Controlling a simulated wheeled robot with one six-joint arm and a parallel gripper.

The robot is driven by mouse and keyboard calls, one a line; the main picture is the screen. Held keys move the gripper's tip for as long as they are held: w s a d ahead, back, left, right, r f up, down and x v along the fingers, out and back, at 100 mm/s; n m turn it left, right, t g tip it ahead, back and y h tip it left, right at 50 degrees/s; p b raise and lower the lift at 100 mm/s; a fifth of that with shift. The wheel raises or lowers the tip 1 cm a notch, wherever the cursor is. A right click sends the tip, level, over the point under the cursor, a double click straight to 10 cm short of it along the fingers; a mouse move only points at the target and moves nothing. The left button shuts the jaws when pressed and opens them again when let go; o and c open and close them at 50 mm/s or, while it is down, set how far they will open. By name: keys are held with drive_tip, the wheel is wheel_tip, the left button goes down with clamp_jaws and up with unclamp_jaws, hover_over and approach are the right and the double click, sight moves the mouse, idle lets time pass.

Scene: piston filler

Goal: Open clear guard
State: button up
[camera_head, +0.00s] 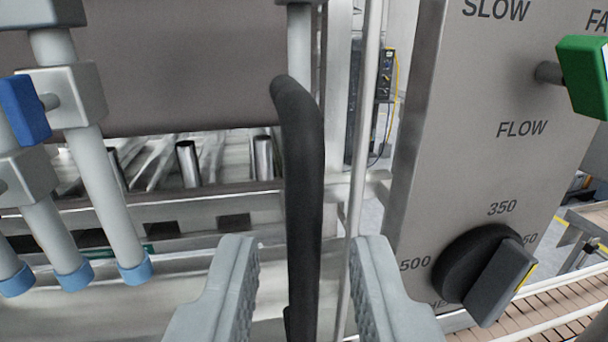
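My gripper (304,262) is at the bottom middle of the head camera view, with its two ribbed grey fingers spread apart. A black bar handle (305,165) runs upright through the middle of the view, and its lower part shows between the fingers. I see a gap on both sides of the bar, so the fingers do not appear to be closed on it. The top of the handle bends back toward a clear guard panel whose edges I cannot make out. How the handle joins the guard is not clear.
A grey control panel (500,165) stands close on the right, with a black dial (475,268) and a green knob (585,75). On the left are filler nozzles with blue tips (135,272) and a blue valve handle (24,108). A thin metal post (365,130) stands right of the handle.

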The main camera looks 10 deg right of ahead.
sight(303, 258)
drive_tip(key=shift+w+d, duration=0.15)
drive_tip(key=shift+w, duration=0.65)
drive_tip(key=shift+w+d, duration=0.1)
drive_tip(key=shift+w, duration=0.65)
clamp_jaws()
